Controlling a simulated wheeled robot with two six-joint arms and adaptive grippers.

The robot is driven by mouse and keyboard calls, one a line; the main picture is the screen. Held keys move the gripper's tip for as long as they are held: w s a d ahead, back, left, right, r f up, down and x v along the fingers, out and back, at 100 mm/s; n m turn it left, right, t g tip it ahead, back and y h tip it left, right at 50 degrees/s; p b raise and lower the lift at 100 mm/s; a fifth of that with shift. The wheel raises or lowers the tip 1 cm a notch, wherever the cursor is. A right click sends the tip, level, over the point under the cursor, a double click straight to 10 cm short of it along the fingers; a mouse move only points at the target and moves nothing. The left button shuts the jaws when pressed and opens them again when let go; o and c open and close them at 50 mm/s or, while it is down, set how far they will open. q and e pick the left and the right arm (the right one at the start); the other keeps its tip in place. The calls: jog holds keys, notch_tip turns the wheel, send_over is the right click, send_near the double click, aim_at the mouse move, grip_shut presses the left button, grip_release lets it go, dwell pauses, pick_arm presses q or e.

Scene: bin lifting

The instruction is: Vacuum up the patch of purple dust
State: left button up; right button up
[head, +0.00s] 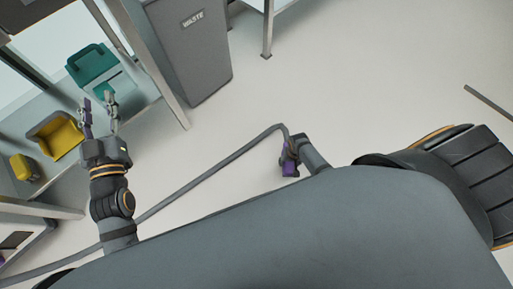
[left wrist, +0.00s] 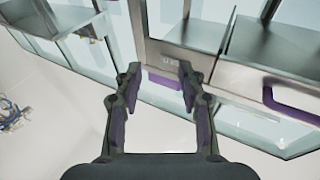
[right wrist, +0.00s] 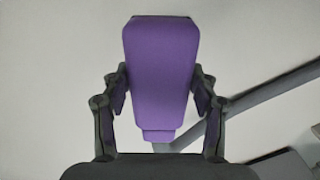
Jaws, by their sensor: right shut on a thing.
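A grey vacuum hose (head: 205,174) runs along the floor from the lower left to a purple vacuum handle (head: 290,169). My right gripper (head: 289,153) is shut on this handle. In the right wrist view the purple handle (right wrist: 160,70) sits between both fingers, with the hose (right wrist: 262,98) passing behind it. My left gripper (head: 98,100) is open and empty, fingers pointing up the picture. In the left wrist view its fingers (left wrist: 158,88) stand well apart with nothing between them. I see no patch of purple dust in any view. My own body hides the lower middle of the head view.
A grey waste bin (head: 190,55) stands at the upper left beside a metal frame. A table leg (head: 268,30) stands at the top. The pale floor (head: 370,85) at right is mostly clear.

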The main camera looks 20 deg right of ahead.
pick_arm(q)
notch_tip(320, 180, down, 10)
jog(key=s+g+p, duration=0.1)
jog(key=g, duration=0.3)
jog(key=shift+s+g, duration=0.2)
jog(key=shift+g, duration=0.1)
jog(key=shift+r, duration=0.1)
